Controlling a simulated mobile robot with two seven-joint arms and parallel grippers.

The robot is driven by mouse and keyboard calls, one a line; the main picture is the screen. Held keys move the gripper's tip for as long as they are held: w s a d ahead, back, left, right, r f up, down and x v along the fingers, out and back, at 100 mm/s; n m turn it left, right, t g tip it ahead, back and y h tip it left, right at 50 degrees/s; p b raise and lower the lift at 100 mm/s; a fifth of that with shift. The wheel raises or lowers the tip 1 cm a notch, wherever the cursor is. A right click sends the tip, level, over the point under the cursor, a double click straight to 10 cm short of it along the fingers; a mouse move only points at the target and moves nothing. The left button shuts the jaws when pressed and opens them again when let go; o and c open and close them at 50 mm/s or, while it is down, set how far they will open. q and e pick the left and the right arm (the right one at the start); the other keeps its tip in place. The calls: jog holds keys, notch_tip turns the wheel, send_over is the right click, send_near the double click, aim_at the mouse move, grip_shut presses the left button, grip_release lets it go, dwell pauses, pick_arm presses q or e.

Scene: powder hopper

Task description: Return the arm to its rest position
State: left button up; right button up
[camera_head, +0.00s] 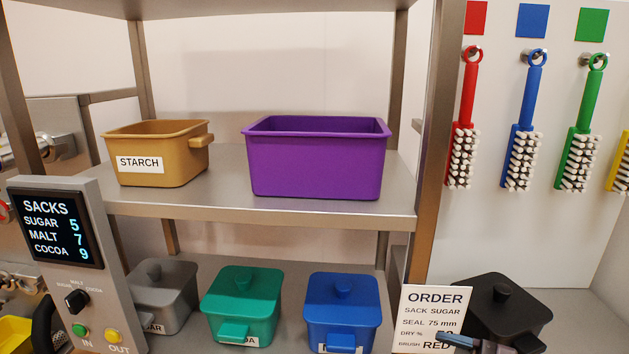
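Part of my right gripper (468,343) shows at the bottom edge, right of centre, in front of the order card (433,310) and the black lidded bin (497,305). Only a blue-grey tip and a little of the parts beside it are visible. The rest is cut off by the frame, so I cannot tell whether it is open or holds anything. My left gripper is not seen.
A tan STARCH bin (157,151) and a purple bin (316,157) stand on the upper shelf (225,203). Grey (165,295), green (243,303) and blue (342,310) lidded bins stand below. A display panel (62,240) is at left. Brushes (525,130) hang at right.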

jog(key=s+d+f+m+t+h, duration=0.25)
jog(key=f+m+t+h, duration=0.25)
jog(key=f+m+h, duration=0.25)
jog(key=s+d+f+m+t+h, duration=0.1)
jog(key=d+f+m+t+h, duration=0.3)
jog(key=f+m+t+h, duration=0.4)
jog(key=s+f+m+g+h, duration=0.2)
jog(key=s+f+m+g, duration=0.2)
jog(key=s+f+g, duration=0.4)
notch_tip(320, 180, down, 3)
jog(key=shift+s+d+r+h, duration=0.15)
jog(key=shift+s+d+h, duration=0.25)
jog(key=shift+s, duration=0.45)
jog(key=c, duration=0.4)
jog(key=shift+d, duration=0.15)
jog(key=shift+c, duration=0.3)
